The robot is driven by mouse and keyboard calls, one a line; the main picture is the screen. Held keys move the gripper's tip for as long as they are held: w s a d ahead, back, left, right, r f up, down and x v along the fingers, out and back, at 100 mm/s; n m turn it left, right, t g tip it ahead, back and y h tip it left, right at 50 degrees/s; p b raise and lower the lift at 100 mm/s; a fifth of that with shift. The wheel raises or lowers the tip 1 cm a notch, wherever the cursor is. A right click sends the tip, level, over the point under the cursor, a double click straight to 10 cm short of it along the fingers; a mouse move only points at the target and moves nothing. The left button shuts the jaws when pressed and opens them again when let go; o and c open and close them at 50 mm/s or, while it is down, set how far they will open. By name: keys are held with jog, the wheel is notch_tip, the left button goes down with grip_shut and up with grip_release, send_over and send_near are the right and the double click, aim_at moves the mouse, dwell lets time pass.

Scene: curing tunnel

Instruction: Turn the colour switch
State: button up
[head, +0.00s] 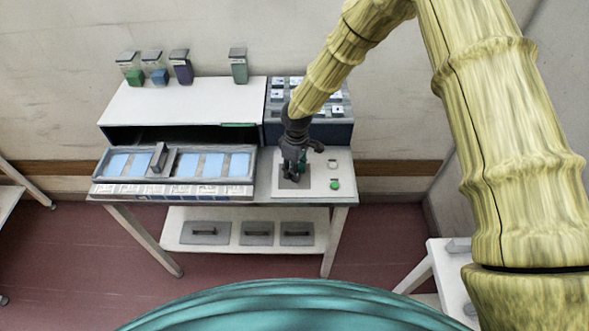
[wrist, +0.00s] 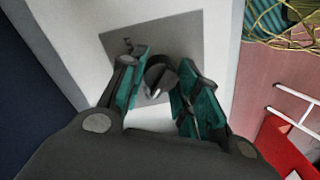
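The colour switch looks like a dark round knob (wrist: 160,74) with a pale pointer mark, set on a grey square plate (wrist: 188,30) in the wrist view. In the head view the plate (head: 291,184) lies on the white panel at the table's right end, and my gripper hides the knob. My gripper (wrist: 161,80) points down over the plate, with one teal-padded finger on each side of the knob. The fingers are apart; whether either touches the knob is unclear. The gripper also shows in the head view (head: 294,172).
A green button (head: 335,184) and a small pale part (head: 333,163) sit right of my gripper. A blue control box (head: 340,132) with several buttons stands behind. To the left is a tray (head: 250,182) of blue panels before a white-topped tunnel (head: 185,103). Several coloured containers stand at its back.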

jog(key=shift+m+b, duration=0.3)
jog(key=shift+b, duration=0.1)
jog(key=m+b, duration=0.2)
jog(key=shift+f+m, duration=0.1)
jog(key=shift+m, duration=0.3)
jog(key=m+b, duration=0.2)
jog(key=m, duration=0.4)
jog(key=shift+b, duration=0.35)
jog(key=shift+m+t, duration=0.3)
jog(key=o, duration=1)
jog(key=shift+d, duration=0.1)
notch_tip(320, 180, up, 12)
jog(key=shift+d, duration=0.35)
jog(key=shift+w, duration=0.1)
